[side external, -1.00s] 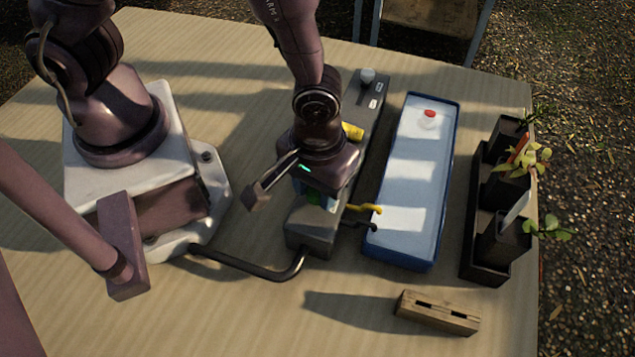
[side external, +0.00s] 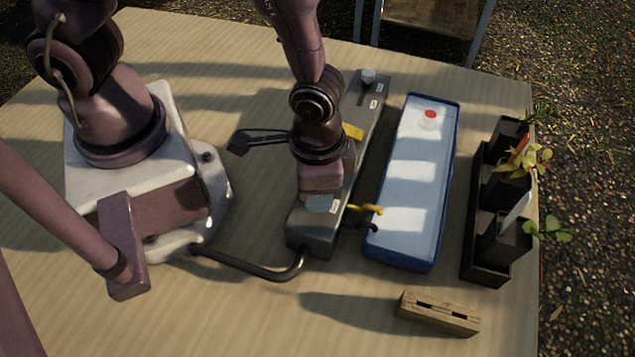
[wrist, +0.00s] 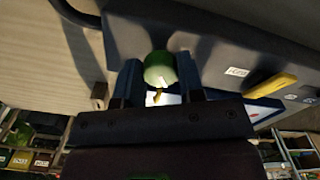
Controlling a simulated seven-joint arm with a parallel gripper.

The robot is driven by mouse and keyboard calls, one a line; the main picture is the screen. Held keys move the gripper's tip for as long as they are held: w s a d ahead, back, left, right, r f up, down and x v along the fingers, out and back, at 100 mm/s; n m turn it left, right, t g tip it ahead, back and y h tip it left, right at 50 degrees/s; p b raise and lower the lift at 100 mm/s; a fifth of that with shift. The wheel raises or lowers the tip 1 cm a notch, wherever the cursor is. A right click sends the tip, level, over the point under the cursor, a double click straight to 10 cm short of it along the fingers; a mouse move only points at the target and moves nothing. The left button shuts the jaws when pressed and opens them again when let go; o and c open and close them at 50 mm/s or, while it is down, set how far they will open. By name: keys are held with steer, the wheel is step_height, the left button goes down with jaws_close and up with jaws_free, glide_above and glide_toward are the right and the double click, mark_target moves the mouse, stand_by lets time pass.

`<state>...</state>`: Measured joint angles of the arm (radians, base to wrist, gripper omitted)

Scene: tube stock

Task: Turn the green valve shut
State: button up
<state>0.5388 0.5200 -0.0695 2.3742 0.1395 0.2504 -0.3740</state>
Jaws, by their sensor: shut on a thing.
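The green valve (wrist: 160,70) is a round green knob with a white mark, on the long grey block (side external: 368,135). In the wrist view my gripper (wrist: 159,78) has one finger on each side of the knob and is shut on it. In the side view my gripper (side external: 320,203) points down over the near end of the block, and the hand hides the green valve there.
A yellow handle (side external: 353,132) and a white knob (side external: 368,76) sit farther along the block. A blue-rimmed water tray (side external: 376,247) stands to the right, then black planters (side external: 485,270). A slotted wooden block (side external: 437,313) lies in front. A dark hose (side external: 250,268) runs along the table.

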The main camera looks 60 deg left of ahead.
steer(key=m, duration=0.7)
stand_by(0.6)
steer(key=o, duration=0.9)
step_height(320, 180, up, 13)
steer(key=shift+r, duration=0.1)
